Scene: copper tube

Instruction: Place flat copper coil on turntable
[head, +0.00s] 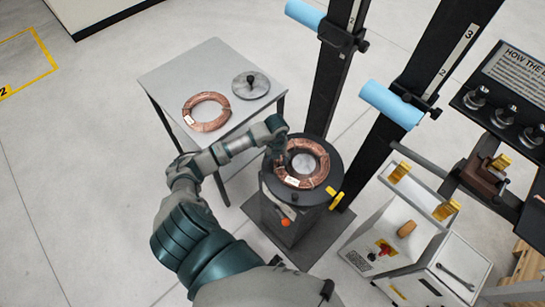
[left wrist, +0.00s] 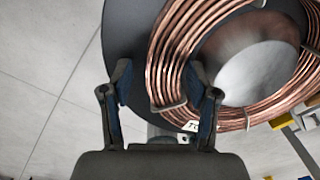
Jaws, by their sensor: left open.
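A flat copper coil (head: 322,167) lies on the round dark turntable (head: 338,164), on top of a dark pedestal. In the left wrist view the coil (left wrist: 172,55) fills the upper right, over the dark turntable disc (left wrist: 124,35). My left gripper (head: 283,156) is at the left edge of this coil. Its fingers (left wrist: 160,85) are open, one on each side of the coil's band; whether they touch it I cannot tell. A second copper coil (head: 190,112) lies on the grey side table. My right gripper is not in view.
The side table (head: 180,70) also holds a grey disc with a black knob (head: 251,85). Dark posts with blue rollers (head: 391,104) stand behind and right of the turntable. A white cabinet (head: 385,250) and a control panel are at the right. Floor at the left is clear.

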